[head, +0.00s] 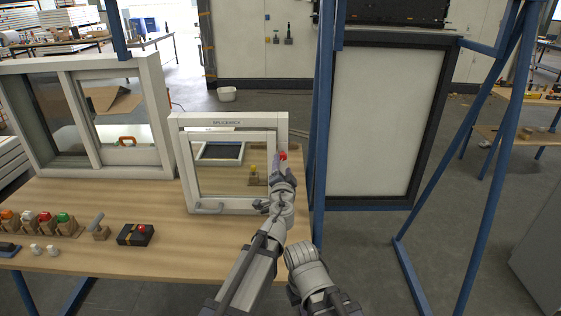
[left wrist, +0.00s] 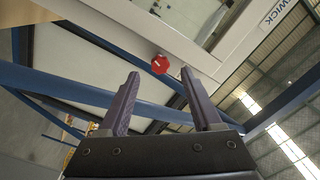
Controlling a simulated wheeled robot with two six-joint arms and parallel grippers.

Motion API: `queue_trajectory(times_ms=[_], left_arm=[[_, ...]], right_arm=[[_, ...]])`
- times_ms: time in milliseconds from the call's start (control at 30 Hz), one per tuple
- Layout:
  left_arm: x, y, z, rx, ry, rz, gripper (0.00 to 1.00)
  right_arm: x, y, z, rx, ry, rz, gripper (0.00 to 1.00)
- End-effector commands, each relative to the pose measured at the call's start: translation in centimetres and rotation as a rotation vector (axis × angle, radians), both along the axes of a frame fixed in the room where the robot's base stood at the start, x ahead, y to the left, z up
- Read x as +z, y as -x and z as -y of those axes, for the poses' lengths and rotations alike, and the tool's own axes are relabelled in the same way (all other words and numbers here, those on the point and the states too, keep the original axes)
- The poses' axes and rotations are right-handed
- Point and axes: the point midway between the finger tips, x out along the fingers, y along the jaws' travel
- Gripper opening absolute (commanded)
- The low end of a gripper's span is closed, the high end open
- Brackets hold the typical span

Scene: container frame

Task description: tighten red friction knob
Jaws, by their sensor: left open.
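The red friction knob (head: 283,155) sits on the right-hand side of the small white window frame (head: 181,125). My left gripper (head: 277,162) is right at the knob in the head view and partly overlaps it. In the left wrist view the red knob (left wrist: 160,64), with a pale mark on its face, shows against the white frame. The open left gripper (left wrist: 160,73) has its two purple-grey fingers on either side of the knob's line, with nothing held. The knob appears just beyond the fingertips; whether they touch it cannot be told.
A larger white sliding window (head: 68,62) stands at the left on the wooden table (head: 150,205). Several coloured knobs on blocks and a black box with a red button (head: 135,235) lie at the table's front left. Blue posts and a black-framed panel (head: 385,120) stand to the right.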

Motion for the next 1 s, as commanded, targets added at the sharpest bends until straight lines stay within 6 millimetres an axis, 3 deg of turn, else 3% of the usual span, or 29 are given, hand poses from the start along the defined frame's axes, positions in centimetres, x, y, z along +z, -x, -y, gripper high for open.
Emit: queue_trajectory(times_ms=[33,200,500,1000], left_arm=[[0.0,-1.0,0.3,0.000,0.000,0.000,0.66],[0.0,-2.5,0.6,-0.004,0.000,0.000,0.66],[0.0,-2.6,0.6,-0.004,0.000,0.000,0.65],[0.0,-2.6,0.6,-0.004,0.000,0.000,0.08]], right_arm=[[0.0,0.0,0.0,0.000,0.000,0.000,0.00],[0.0,0.0,0.0,0.000,0.000,0.000,0.00],[0.0,0.0,0.0,0.000,0.000,0.000,0.00],[0.0,0.0,0.0,0.000,0.000,0.000,0.00]])
